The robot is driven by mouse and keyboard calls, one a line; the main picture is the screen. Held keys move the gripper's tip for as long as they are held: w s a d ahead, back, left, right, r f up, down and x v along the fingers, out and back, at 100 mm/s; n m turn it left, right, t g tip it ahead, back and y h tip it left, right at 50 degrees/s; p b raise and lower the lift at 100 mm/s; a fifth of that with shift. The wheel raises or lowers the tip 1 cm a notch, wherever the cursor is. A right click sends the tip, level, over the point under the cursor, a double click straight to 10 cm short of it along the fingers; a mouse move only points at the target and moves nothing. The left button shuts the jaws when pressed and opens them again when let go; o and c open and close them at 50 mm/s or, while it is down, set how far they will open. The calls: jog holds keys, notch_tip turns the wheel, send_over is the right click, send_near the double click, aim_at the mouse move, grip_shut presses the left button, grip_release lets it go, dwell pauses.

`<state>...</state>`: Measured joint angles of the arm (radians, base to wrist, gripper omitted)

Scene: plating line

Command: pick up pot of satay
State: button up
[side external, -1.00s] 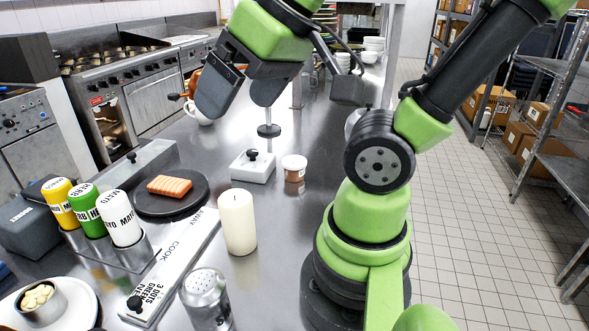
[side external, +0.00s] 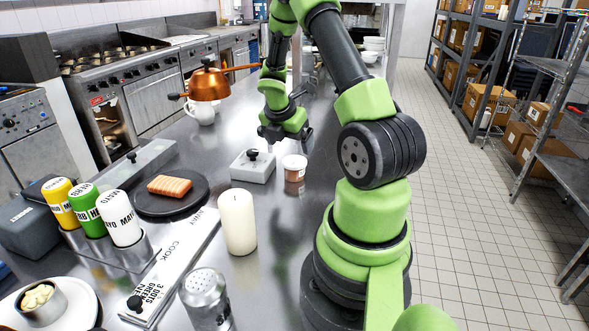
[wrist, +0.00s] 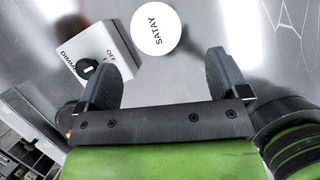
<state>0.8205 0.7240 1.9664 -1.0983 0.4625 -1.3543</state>
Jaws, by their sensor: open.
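The pot of satay (side external: 294,168) is a small tub with a white lid and a reddish-brown body. It stands upright on the steel counter, just right of a white switch box. In the wrist view its round lid (wrist: 156,32), printed SATAY, lies beyond the fingertips, roughly in line with the gap between them. My gripper (wrist: 168,70) is open and empty, its two dark fingers spread apart. In the side view my gripper (side external: 285,138) is low over the counter behind the pot and box; its fingers are partly hidden there.
The switch box (side external: 253,166) with a black knob, labelled DIMMER in part, stands close to the pot, near my left finger in the wrist view. A candle (side external: 237,222), a black plate (side external: 170,195) and a copper kettle (side external: 209,84) are farther off. Counter right of the pot is clear.

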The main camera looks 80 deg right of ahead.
aim_at(294, 161)
jog(key=x, duration=0.9)
jog(key=shift+w+f, duration=0.1)
jog(key=shift+w, duration=0.2)
jog(key=c, duration=0.9)
